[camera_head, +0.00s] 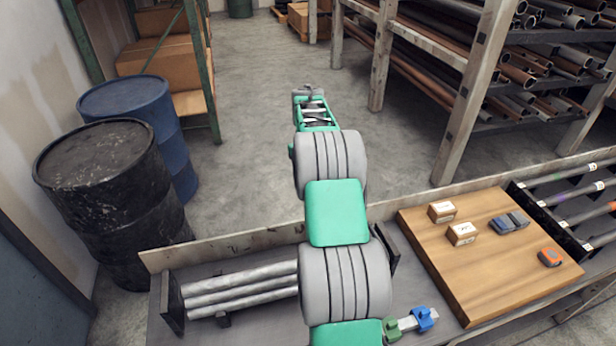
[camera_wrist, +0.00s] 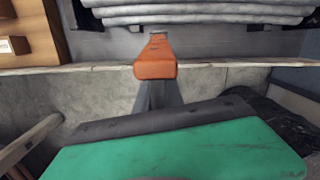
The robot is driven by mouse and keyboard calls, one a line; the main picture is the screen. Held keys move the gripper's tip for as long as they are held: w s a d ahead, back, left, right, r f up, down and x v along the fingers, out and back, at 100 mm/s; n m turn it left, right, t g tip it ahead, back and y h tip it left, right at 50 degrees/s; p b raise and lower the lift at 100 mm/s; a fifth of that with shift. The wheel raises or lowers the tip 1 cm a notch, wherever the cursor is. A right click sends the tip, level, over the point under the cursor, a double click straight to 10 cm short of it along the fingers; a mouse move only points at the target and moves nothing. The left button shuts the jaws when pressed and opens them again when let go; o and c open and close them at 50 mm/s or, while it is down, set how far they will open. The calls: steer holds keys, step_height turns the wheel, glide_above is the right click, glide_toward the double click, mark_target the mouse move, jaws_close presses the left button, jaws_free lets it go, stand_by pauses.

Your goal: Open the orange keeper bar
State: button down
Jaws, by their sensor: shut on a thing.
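The orange keeper bar (camera_wrist: 156,58) shows in the wrist view, upper middle, with its end toward me and the silver pipes (camera_wrist: 200,14) just behind it. My gripper (camera_wrist: 158,88) shows as grey fingers under the bar's near end, shut on it; the exact contact is partly hidden. The bar looks lengthwise to the camera, and I cannot tell its angle. In the head view my arm covers the middle of the pipe rack (camera_head: 172,300), and the bar and my fingertips are hidden there. The pipes (camera_head: 240,288) lie side by side in the rack, left of my arm.
A wooden board (camera_head: 490,270) with small boxes (camera_head: 462,233) and an orange-grey tool (camera_head: 550,257) lies right of my arm. A blue and green fitting (camera_head: 410,324) sits near the front. Black (camera_head: 110,190) and blue (camera_head: 140,110) drums stand at left. Open floor lies beyond the bench.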

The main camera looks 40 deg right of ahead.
steer(key=shift+f, duration=0.1)
steer(key=c, duration=1.5)
jaws_free()
steer(key=shift+s, duration=0.15)
steer(key=r, duration=0.5)
steer(key=w+r, duration=0.1)
steer(key=r, duration=0.2)
steer(key=shift+d, duration=0.15)
